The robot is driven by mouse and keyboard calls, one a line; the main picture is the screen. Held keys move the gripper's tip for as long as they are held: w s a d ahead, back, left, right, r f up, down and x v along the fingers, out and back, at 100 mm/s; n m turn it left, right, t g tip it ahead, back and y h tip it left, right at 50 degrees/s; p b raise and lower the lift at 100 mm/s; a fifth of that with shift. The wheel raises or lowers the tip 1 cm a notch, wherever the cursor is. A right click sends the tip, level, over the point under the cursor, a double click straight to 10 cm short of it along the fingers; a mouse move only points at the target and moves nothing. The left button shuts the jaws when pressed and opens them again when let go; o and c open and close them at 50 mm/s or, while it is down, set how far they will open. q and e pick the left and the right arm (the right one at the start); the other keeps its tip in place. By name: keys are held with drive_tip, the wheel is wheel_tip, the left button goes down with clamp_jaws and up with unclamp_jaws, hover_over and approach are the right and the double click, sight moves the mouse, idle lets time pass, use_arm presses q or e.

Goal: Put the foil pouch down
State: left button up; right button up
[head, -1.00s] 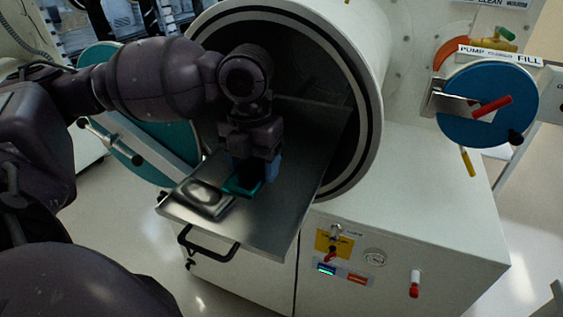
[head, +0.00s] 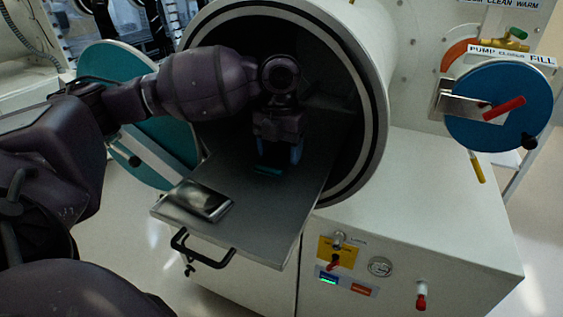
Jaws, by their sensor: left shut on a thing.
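My left gripper (head: 279,152) points down over the metal tray (head: 262,238), close to the mouth of the round chamber. A shiny silver pouch-like packet (head: 196,201) lies flat on the tray's outer left part, apart from the gripper. I cannot tell from the picture whether the teal item is also a foil pouch. My right gripper is not in view.
The open chamber (head: 376,105) surrounds the tray's inner end. A black handle (head: 203,252) is on the tray's front edge. The teal round door (head: 122,68) stands open at left. Bare tray lies between packet and gripper, and toward the right front.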

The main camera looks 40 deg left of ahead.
sight(280, 151)
use_arm(q)
wheel_tip(280, 151, down, 3)
drive_tip(key=shift+f, duration=0.1)
drive_tip(key=shift+w+f+b, duration=0.2)
drive_tip(key=shift+f+b, duration=0.05)
drive_tip(key=shift+b, duration=0.1)
drive_tip(key=shift+r, duration=0.1)
drive_tip(key=o, duration=1)
drive_tip(key=shift+r+p, duration=0.75)
drive_tip(key=shift+r, duration=3.05)
